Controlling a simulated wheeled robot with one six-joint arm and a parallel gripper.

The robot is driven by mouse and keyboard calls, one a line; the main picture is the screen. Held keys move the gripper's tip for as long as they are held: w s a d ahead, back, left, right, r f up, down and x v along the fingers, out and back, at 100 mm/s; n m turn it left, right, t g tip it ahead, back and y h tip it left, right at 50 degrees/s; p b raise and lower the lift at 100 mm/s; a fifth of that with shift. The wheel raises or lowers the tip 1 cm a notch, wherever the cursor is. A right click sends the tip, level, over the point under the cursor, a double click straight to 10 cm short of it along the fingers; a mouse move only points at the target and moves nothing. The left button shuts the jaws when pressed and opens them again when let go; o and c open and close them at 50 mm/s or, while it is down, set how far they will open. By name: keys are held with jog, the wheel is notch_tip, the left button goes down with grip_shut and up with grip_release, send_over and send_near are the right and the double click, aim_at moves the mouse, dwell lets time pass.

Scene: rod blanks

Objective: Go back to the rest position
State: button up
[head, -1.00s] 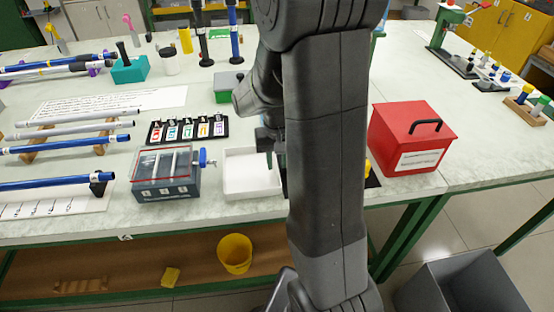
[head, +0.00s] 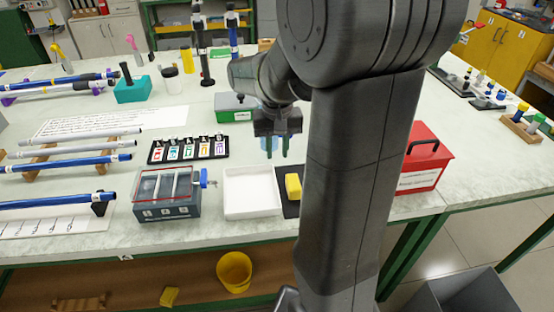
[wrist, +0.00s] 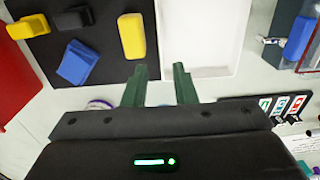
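My gripper (head: 277,148) hangs above the bench behind the white tray in the head view. In the wrist view my gripper (wrist: 160,85) shows two green fingers apart with nothing between them, so it is open and empty. My arm covers part of the bench in the head view. The white tray (head: 250,192) is empty where it shows. A black mat (wrist: 90,20) bears a yellow block (wrist: 132,36), a blue block (wrist: 77,62) and another yellow piece (wrist: 28,27).
A red box (head: 427,160) stands right of my arm. Left of the tray are a grey vise-like box (head: 165,208) and a black label rack (head: 188,150). Rods (head: 70,150) lie on wooden holders at left. A green box (head: 235,107) stands behind my gripper.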

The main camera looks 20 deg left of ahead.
aim_at(276, 184)
jog(key=shift+r, duration=0.35)
notch_tip(276, 184, down, 12)
jog(key=shift+f+b, duration=0.1)
jog(key=shift+b, duration=0.6)
jog(key=shift+a+r, duration=0.1)
jog(key=shift+r, duration=1.8)
